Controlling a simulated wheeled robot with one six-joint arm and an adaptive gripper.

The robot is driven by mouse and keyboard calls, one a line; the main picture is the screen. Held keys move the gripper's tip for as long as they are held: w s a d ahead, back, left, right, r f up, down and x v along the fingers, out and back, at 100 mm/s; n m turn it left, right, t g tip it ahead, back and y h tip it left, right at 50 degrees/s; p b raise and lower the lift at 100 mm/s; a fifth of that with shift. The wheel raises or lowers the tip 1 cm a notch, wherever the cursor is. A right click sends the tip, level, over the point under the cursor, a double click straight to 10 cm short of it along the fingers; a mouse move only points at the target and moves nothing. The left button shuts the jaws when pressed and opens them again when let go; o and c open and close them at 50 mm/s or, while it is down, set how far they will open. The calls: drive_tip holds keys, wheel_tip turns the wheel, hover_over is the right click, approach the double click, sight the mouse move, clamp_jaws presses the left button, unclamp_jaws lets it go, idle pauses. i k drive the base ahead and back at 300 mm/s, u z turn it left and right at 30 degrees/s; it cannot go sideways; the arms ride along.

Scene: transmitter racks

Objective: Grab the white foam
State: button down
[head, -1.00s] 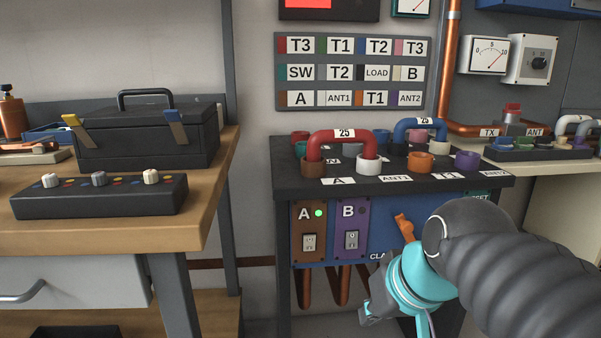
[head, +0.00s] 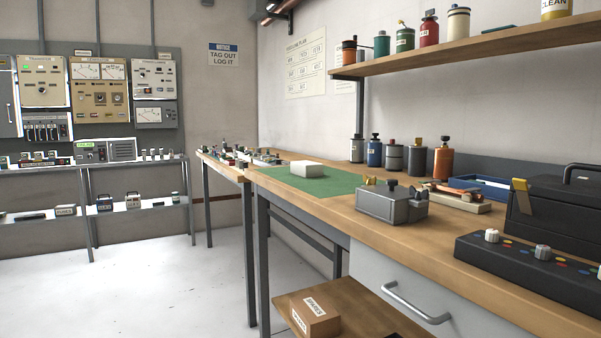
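A white block (head: 308,169), which looks like the white foam, lies on a green mat (head: 318,184) on the wooden workbench (head: 338,205) in the head view. Nothing covers it, and its top and front sides show. My gripper and arm are not in this view, so where the gripper is relative to the block cannot be seen.
A grey metal box (head: 392,205) stands right of the mat, near the front edge. A black control box (head: 530,262) and black toolbox (head: 560,215) fill the right. Several bottles line the back, below a shelf (head: 470,42). Open floor (head: 170,280) lies left.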

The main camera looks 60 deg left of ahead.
sight(306, 168)
drive_tip(key=u, duration=2.35)
drive_tip(key=i, duration=0.5)
drive_tip(key=u, duration=0.45)
drive_tip(key=i, duration=1.75)
drive_tip(key=u, duration=0.15)
